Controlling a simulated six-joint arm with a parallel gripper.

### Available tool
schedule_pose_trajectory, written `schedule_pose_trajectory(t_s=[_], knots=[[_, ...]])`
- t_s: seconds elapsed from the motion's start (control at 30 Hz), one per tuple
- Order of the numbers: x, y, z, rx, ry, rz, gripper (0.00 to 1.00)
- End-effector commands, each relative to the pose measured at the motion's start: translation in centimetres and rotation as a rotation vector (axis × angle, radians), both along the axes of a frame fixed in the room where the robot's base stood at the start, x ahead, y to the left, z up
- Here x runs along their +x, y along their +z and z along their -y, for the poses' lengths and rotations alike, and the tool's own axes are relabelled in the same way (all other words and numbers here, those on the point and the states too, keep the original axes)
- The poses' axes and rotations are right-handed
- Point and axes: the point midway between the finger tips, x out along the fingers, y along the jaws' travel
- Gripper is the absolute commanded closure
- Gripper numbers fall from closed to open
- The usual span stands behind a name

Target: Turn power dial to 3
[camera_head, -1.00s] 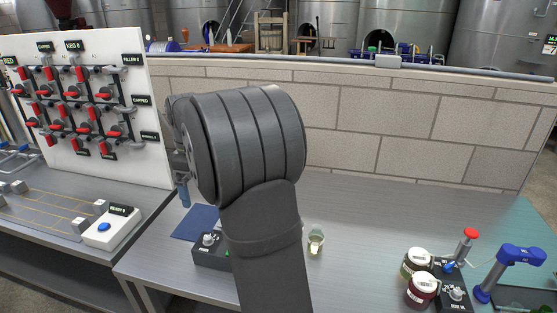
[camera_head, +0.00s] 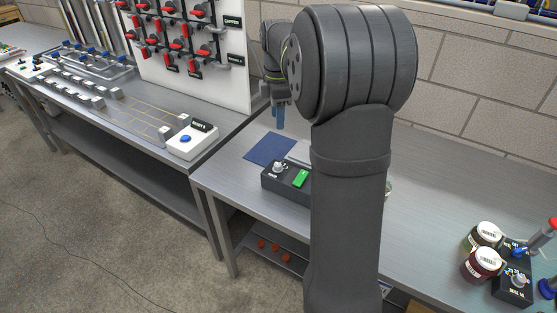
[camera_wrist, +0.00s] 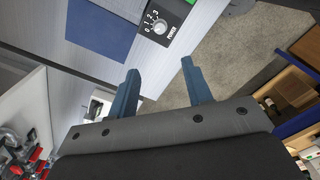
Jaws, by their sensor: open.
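The power dial (camera_wrist: 160,28) is a small round knob on a dark box, with the numbers 0 to 3 around it and the label POWER beside it in the wrist view. Which number it points at is too small to tell. The dial also shows in the head view (camera_head: 279,168), on the box (camera_head: 285,184) beside a green switch (camera_head: 301,178). My gripper (camera_wrist: 158,78) is open and empty, its two blue fingers spread. In the head view its blue fingers (camera_head: 278,116) are above the table, behind the box and apart from the dial.
A blue mat (camera_head: 270,149) lies beside the box. Two jars (camera_head: 484,264) and another dark control box (camera_head: 514,284) stand at the right. A white valve board (camera_head: 215,50) rises behind at the left. A white button box (camera_head: 192,141) stands on the left table.

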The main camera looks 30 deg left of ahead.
Motion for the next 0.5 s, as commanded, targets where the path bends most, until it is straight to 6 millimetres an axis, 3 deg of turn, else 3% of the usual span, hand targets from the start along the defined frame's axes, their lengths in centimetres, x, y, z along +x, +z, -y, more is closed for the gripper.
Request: schedule_pose_trajectory(t_s=[0.27, 0.5], knots=[[0.0, -2.7, 0.0, -0.002, 0.029, -0.002, 0.54], [0.0, -7.9, 0.0, -0.003, 0.028, -0.004, 0.54]])
